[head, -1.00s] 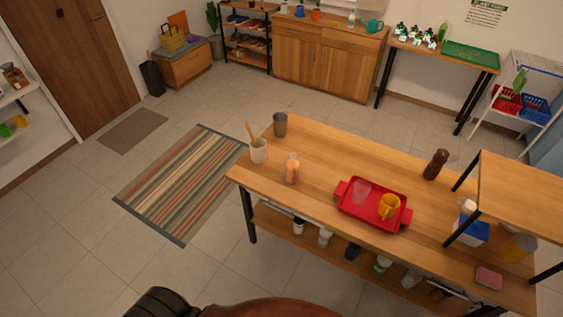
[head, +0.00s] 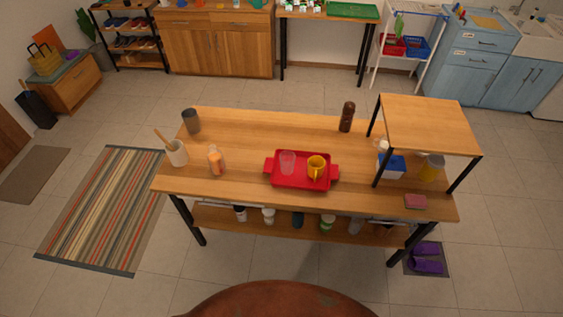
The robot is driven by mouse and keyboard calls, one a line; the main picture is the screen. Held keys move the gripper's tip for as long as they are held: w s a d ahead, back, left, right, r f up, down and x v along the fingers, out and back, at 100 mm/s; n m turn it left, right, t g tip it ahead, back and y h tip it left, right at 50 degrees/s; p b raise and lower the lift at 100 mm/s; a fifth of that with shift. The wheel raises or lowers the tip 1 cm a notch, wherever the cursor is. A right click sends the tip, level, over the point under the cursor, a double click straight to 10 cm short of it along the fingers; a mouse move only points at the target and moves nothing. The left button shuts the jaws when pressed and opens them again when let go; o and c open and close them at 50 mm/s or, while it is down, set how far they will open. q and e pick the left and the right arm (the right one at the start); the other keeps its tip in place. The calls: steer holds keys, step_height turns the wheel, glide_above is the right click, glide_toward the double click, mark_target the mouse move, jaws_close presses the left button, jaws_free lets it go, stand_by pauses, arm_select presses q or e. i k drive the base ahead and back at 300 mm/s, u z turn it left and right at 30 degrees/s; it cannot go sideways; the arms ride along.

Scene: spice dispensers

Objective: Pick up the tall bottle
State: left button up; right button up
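A tall dark brown bottle (head: 347,117) stands upright near the back edge of the wooden table (head: 250,127), right of its middle. It looks like the tallest of the loose items on the tabletop. A shorter clear bottle or shaker with orange contents (head: 216,161) stands near the front left of the same table. Neither of my grippers is in view, and nothing is seen touching the dark bottle.
A red tray (head: 303,183) holds a clear cup (head: 287,162) and a yellow mug (head: 316,167). A grey cup (head: 191,121) and a utensil holder (head: 176,152) stand left. A raised wooden shelf (head: 429,123) stands right of the bottle. Several containers fill the lower shelf.

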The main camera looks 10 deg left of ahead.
mark_target(215, 157)
steer(key=z, duration=0.8)
steer(key=i, duration=1.4)
steer(key=u, duration=2.15)
